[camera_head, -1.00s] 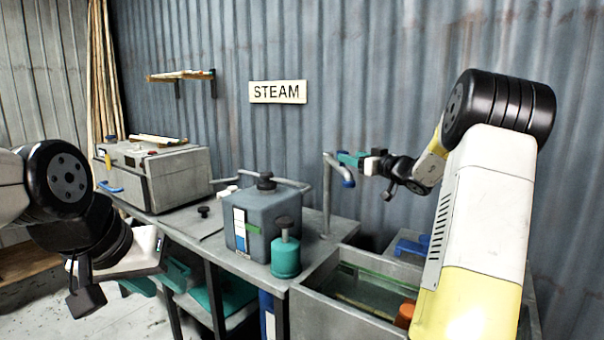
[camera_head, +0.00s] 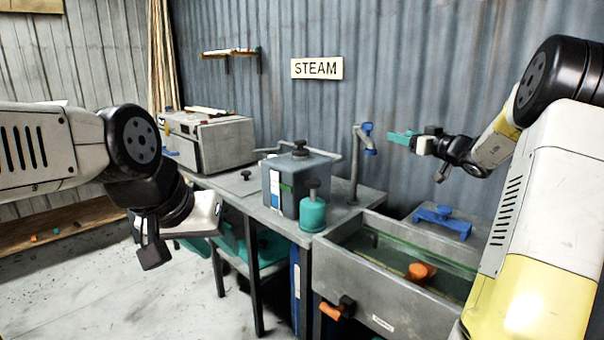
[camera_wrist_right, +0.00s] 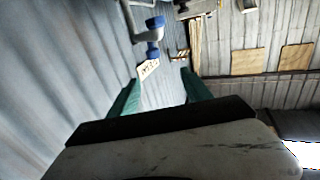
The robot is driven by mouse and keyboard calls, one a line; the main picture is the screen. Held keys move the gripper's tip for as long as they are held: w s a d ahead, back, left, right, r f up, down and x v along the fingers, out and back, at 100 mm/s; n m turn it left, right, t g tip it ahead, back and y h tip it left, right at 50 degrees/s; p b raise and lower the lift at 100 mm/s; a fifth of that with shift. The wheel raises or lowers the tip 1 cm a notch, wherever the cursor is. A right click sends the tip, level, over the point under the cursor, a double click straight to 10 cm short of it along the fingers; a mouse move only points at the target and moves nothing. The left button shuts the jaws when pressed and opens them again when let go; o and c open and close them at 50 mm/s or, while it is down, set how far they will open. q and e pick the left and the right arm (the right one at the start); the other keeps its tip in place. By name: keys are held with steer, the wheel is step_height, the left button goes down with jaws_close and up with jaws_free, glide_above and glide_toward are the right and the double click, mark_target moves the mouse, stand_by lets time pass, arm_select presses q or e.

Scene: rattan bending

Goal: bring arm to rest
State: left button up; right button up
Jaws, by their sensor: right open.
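My right gripper (camera_head: 398,137) is raised in front of the corrugated wall, to the right of the tall pipe with the blue end (camera_head: 366,140). Its teal fingers also show in the right wrist view (camera_wrist_right: 158,90), spread apart with nothing between them. My left gripper (camera_head: 210,243) hangs low at the left, in front of the bench. Its teal fingers overlap teal things under the bench, so its opening is unclear. I see nothing held in it.
A grey tank (camera_head: 292,183) and a teal bottle (camera_head: 313,212) stand on the bench. A water trough (camera_head: 350,290) with an orange float (camera_head: 422,271) lies below my right arm. A blue clamp (camera_head: 442,220) sits behind it. Open floor lies at the left.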

steer(key=s+a+f+g+y, duration=0.1)
steer(key=s+a+g, duration=0.8)
steer(key=s+a, duration=1.25)
steer(key=s+d+f+m+h, duration=0.2)
steer(key=s+f+h, duration=0.1)
steer(key=s, duration=0.6)
steer(key=s+d+f+m+g+h, duration=0.1)
steer(key=s+f, duration=0.4)
steer(key=s, duration=0.5)
steer(key=shift+s+d+m+h, duration=0.3)
steer(key=shift+d+m+h, duration=0.3)
steer(key=shift+d+h, duration=0.45)
